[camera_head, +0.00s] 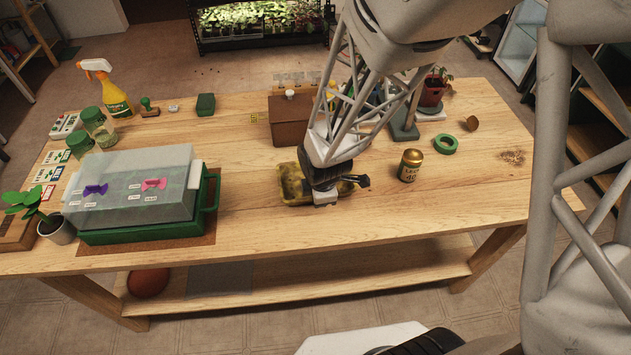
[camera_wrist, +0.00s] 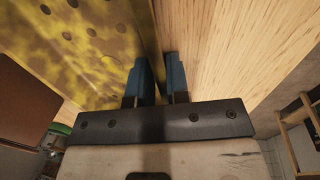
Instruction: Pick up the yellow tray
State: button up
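The yellow tray (camera_head: 292,187), mottled with dark marks, sits on the wooden table near its front middle, partly hidden behind my arm. The two blue fingers of my gripper (camera_wrist: 158,75) stand close together, one on each side of the tray's wall. They appear shut on that wall.
A green-based propagator with a clear lid (camera_head: 130,190) stands to the left. A brown box (camera_head: 289,125) is just behind the tray. A gold tin (camera_head: 410,165) and green tape roll (camera_head: 445,144) lie to the right. The table's front (camera_head: 300,235) is clear.

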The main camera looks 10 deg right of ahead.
grip_shut()
jog(key=shift+r, duration=0.1)
jog(key=shift+r, duration=0.8)
notch_tip(320, 180, up, 2)
jog(key=s+d+r, duration=0.1)
jog(key=s+d, duration=0.2)
jog(key=s, duration=1.2)
jog(key=shift+s+d, duration=0.15)
jog(key=shift+s, duration=0.2)
jog(key=shift+r, duration=0.1)
